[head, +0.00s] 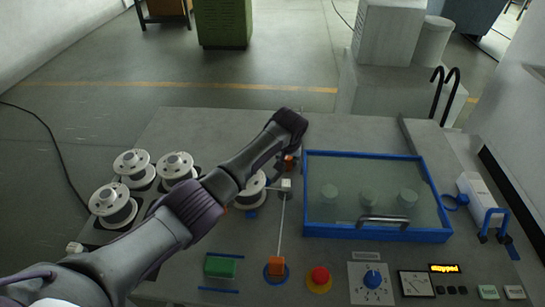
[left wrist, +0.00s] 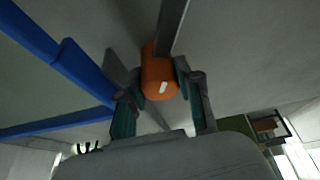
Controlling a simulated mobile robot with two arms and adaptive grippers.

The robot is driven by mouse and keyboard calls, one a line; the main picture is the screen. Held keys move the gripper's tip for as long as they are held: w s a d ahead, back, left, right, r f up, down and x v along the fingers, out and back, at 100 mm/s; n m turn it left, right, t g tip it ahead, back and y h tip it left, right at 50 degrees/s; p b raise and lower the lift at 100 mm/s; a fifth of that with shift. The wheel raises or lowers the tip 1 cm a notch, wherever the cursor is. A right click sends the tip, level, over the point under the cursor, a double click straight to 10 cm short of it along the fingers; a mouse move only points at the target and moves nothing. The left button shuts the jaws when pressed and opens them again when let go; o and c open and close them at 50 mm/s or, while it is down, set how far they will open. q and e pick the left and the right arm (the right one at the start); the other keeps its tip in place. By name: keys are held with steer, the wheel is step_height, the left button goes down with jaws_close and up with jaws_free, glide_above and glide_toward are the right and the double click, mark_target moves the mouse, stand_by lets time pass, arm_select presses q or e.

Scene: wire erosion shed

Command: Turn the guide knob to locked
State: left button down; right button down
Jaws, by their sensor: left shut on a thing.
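The guide knob appears to be the small orange knob (head: 289,161) near the back middle of the panel, left of the blue-framed cover. In the left wrist view the orange knob (left wrist: 158,78) is rounded, with a short white mark on its near face. My left gripper (left wrist: 166,84) has one finger on each side of it and is shut on it. In the head view my left arm reaches across the panel, and its wrist hides most of the left gripper (head: 288,154) and part of the knob. I cannot read any lock marking. My right gripper is not in view.
A clear cover with a blue frame (head: 437,236) is right of the knob. White spools (head: 112,204) stand at the left. A thin upright rod (head: 281,225), a red button (head: 320,276) and a blue dial (head: 372,279) are at the front. A display (head: 444,268) reads "stopped".

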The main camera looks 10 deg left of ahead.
arm_select(q)
steer(key=n+y, duration=0.1)
steer(key=n, duration=0.1)
steer(key=shift+n, duration=0.3)
steer(key=shift+n+g+y+b, duration=0.3)
steer(key=shift+n+y+b, duration=0.2)
steer(key=shift+n, duration=0.7)
steer(key=shift+r, duration=0.1)
steer(key=c, duration=0.8)
jaws_free()
steer(key=shift+o, duration=0.2)
steer(key=v, duration=1.2)
steer(key=shift+w, duration=0.1)
